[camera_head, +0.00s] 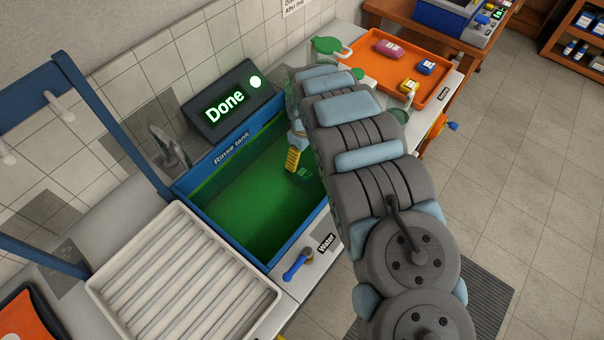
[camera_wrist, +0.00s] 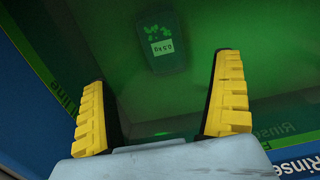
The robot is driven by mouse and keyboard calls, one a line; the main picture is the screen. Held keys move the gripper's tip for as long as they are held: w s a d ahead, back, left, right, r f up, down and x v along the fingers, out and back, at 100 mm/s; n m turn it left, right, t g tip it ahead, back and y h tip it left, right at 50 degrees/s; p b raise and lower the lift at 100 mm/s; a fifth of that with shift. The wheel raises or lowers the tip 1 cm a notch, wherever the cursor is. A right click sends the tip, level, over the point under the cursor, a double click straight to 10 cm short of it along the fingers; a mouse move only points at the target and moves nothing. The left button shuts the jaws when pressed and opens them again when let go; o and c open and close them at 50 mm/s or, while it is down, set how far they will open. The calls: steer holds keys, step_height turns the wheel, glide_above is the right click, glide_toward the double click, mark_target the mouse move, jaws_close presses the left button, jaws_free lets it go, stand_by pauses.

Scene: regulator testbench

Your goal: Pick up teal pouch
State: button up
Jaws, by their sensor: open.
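A pouch (camera_wrist: 160,45) with a pale "0.5 kg" label lies in the green liquid of the blue rinse tank (camera_head: 262,262). It looks dark green through the liquid, so I cannot be sure of its own colour. In the head view the pouch (camera_head: 304,174) shows partly, close to my arm. My gripper (camera_wrist: 162,78) is open and empty, its yellow fingers spread wide and pointing toward the pouch. The pouch lies beyond the fingertips, roughly between them in the wrist view. In the head view my gripper (camera_head: 293,160) is over the tank, partly hidden by my arm.
A display (camera_head: 228,102) reading "Done" stands behind the tank. A white ribbed tray (camera_head: 180,285) is at the front left, beside a blue frame. A blue-handled valve (camera_head: 298,262) marked "Water" sits at the tank's front. An orange tray (camera_head: 388,72) holds magenta, blue and yellow packs.

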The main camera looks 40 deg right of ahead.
mark_target(302, 172)
steer(key=shift+f, duration=2.45)
steer(key=shift+f, duration=0.15)
steer(key=shift+w+a+f, duration=0.1)
steer(key=shift+a+f, duration=0.05)
steer(key=shift+f, duration=0.65)
steer(key=shift+a+f, duration=0.15)
steer(key=shift+f, duration=0.65)
steer(key=shift+d+f, duration=0.1)
steer(key=shift+f, duration=0.85)
steer(key=shift+r, duration=0.1)
steer(key=c, duration=1.3)
